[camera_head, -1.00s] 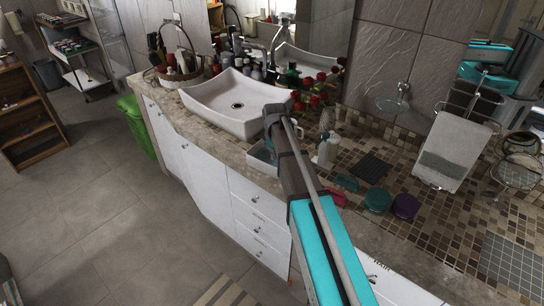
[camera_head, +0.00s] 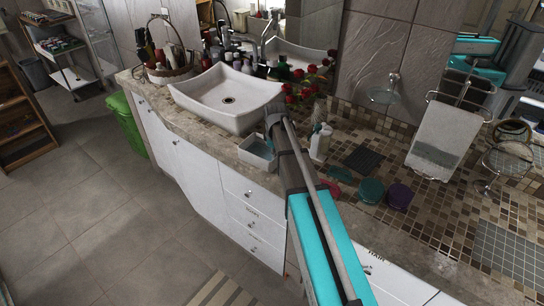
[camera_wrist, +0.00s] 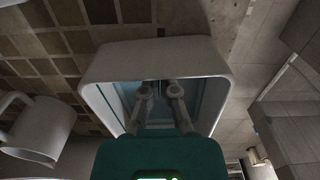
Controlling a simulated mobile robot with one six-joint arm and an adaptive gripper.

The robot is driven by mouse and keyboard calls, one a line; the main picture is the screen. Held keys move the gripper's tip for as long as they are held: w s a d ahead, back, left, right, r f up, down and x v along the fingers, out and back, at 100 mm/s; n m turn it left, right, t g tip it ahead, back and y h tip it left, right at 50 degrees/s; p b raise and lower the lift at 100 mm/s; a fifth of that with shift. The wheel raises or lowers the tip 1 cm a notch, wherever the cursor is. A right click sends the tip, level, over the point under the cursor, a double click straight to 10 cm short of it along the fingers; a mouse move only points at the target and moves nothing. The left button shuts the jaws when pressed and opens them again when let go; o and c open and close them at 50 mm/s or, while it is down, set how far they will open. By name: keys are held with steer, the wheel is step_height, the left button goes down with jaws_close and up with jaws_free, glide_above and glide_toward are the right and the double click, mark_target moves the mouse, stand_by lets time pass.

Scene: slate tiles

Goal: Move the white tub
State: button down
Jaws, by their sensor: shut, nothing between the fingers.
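The white tub (camera_head: 256,154) is a small open rectangular tub on the stone counter, in front of the sink's right end. My arm hides its right side in the head view. In the wrist view the tub (camera_wrist: 155,52) fills the middle, with a white rim and a bluish inside. My gripper (camera_wrist: 159,92) is shut and empty, with its fingers seen against the tub's opening. I cannot tell how deep they are or whether they touch it.
A red disc (camera_head: 331,188), a teal jar (camera_head: 371,190) and a purple jar (camera_head: 400,196) lie to the right. The counter's front edge is close.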

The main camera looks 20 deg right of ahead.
steer(key=s+d, duration=0.3)
steer(key=s, duration=0.1)
steer(key=s+d, duration=0.3)
steer(key=s, duration=0.1)
steer(key=s+d, duration=0.4)
steer(key=shift+s, duration=0.25)
steer(key=shift+w, duration=0.1)
steer(key=shift+w+a, duration=0.25)
steer(key=shift+w, duration=0.15)
steer(key=shift+w+a, duration=1)
steer(key=shift+w, duration=0.2)
step_height(320, 180, up, 2)
steer(key=shift+s+p, duration=0.15)
steer(key=shift+p, duration=0.85)
step_height(320, 180, up, 8)
steer(key=p, duration=0.8)
steer(key=shift+d, duration=0.1)
